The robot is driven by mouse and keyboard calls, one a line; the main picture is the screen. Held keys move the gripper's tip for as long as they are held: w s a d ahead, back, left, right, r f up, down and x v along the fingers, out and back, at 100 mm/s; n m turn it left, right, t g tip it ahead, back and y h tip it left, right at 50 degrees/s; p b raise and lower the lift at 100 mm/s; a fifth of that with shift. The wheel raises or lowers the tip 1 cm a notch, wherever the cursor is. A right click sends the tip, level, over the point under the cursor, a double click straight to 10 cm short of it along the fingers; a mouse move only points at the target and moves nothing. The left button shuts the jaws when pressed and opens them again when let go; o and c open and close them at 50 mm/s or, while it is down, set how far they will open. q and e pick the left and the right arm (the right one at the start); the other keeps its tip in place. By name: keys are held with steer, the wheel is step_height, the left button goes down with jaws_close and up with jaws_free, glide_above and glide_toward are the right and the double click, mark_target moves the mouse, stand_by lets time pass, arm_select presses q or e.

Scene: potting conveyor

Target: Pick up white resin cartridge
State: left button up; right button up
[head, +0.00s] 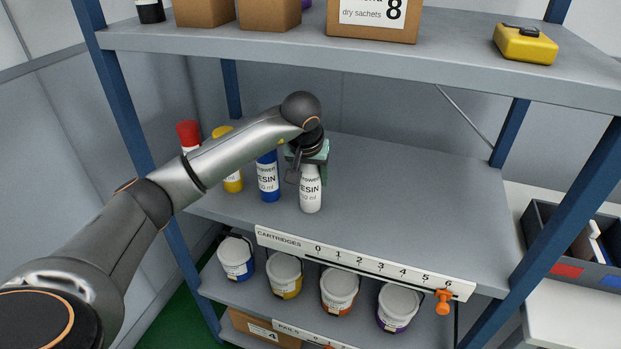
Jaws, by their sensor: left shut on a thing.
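The white resin cartridge (311,195) stands upright on the middle shelf (400,190), at the right end of a row of cartridges. My left gripper (308,167) is shut on its upper part, and the gripper and wrist hide its top. The cartridge's base appears at shelf level; I cannot tell whether it touches the shelf. A blue cartridge (267,178) stands close to its left. My right gripper is not in view.
A yellow cartridge (233,181) and a red one (187,133) stand farther left, partly behind my left arm. The shelf is clear to the right. The upper shelf (300,45) lies above, with blue posts (508,130) around. Lidded pails (339,287) stand below.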

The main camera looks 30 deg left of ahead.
arm_select(q)
jaws_close()
steer(key=shift+r, duration=0.15)
